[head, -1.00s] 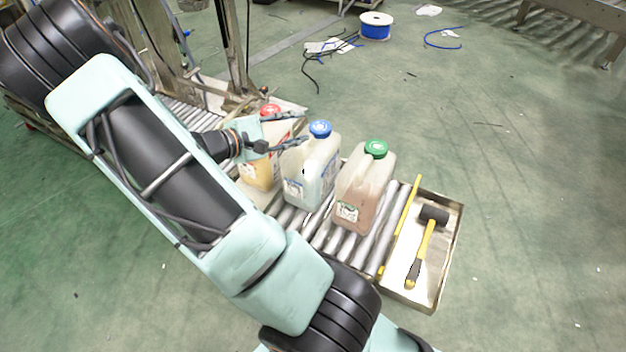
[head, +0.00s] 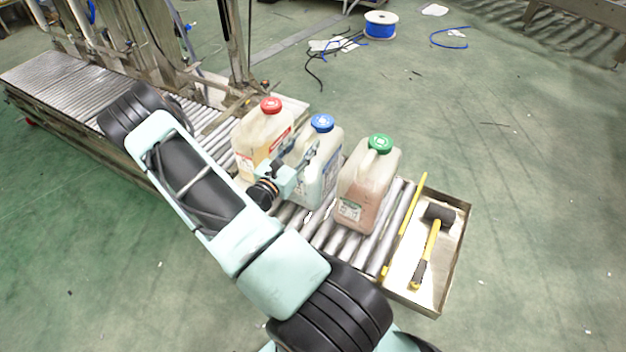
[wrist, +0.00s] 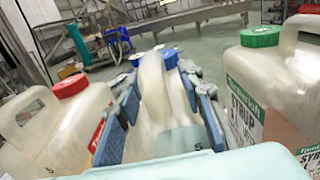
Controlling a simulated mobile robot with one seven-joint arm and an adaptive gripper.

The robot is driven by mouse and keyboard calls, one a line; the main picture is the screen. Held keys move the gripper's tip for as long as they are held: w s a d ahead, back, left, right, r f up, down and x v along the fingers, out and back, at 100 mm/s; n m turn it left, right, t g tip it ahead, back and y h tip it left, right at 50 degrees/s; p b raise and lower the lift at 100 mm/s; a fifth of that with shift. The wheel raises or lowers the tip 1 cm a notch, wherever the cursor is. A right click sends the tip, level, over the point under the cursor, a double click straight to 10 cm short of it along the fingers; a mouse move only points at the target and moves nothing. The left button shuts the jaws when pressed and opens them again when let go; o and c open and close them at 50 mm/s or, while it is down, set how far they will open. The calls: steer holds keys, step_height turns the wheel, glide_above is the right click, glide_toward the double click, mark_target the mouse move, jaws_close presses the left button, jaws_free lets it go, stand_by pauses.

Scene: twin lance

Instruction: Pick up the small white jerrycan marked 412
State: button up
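Three translucent whitish jerrycans stand upright in a row on the roller conveyor. The red-capped jerrycan (head: 255,145) is at left, the blue-capped jerrycan (head: 328,165) in the middle, the green-capped jerrycan (head: 362,190) at right. No marking 412 is legible on any of them. My gripper (head: 300,160) is at the near-left side of the blue-capped one. In the wrist view, the open fingers of my gripper (wrist: 163,85) stand either side of its pale handle (wrist: 152,90), with the blue cap (wrist: 168,58) beyond. I cannot tell whether a finger touches it.
The red-capped (wrist: 70,120) and green-capped (wrist: 275,75) jerrycans flank my fingers closely in the wrist view. A metal tray (head: 450,245) with a mallet (head: 432,240) is at the conveyor's right end. A cable spool (head: 380,25) stands on the floor behind.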

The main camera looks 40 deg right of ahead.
mark_target(313, 133)
steer(key=b+x, duration=0.1)
steer(key=x, duration=0.5)
steer(key=shift+w+a+f+b, duration=0.1)
steer(key=shift+w+b, duration=0.1)
steer(key=shift+b, duration=0.2)
jaws_close()
